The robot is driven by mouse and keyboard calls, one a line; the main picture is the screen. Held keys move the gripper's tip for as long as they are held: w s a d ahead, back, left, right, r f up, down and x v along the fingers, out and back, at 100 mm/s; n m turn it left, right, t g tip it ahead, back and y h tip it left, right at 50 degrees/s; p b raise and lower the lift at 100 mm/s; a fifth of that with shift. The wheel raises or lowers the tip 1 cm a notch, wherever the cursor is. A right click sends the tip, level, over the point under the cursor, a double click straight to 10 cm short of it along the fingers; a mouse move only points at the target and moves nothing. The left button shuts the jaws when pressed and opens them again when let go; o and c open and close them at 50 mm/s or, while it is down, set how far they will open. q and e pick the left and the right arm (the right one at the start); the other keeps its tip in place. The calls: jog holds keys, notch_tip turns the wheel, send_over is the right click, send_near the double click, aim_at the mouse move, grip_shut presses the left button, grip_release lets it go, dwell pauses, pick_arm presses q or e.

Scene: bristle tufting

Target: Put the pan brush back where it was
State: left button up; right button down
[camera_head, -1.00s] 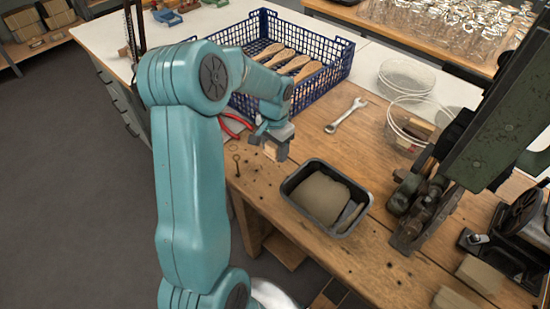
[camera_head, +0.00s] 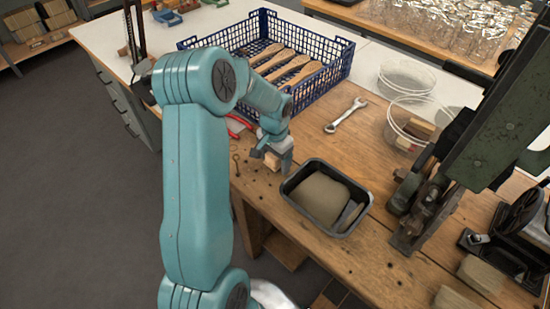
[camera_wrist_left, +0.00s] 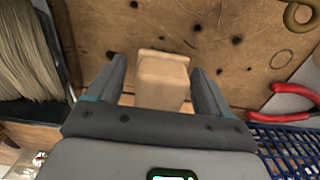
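A pale wooden block (camera_head: 272,161), apparently the pan brush, is at the bench's near left edge. It also shows in the left wrist view (camera_wrist_left: 162,82), end-on; no bristles can be seen on it. My left gripper (camera_head: 273,158) is right over it, pointing down. In the left wrist view its two fingers (camera_wrist_left: 160,85) stand on either side of the block, with a gap at the left finger and the right finger close to it. Whether the block rests fully on the bench is hidden. My right gripper is not in view.
A black tray (camera_head: 291,186) with fibre stands close to the right of the gripper. A blue crate (camera_head: 325,82) with several wooden brush handles is behind. Red pliers (camera_head: 240,121), a wrench (camera_head: 346,116), clear bowls (camera_head: 408,75) and a green machine (camera_head: 455,150) stand around.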

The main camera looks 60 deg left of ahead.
pick_arm(q)
jog(key=shift+r, duration=0.25)
notch_tip(320, 180, up, 12)
jog(key=shift+f+p, duration=0.1)
jog(key=shift+p, duration=0.25)
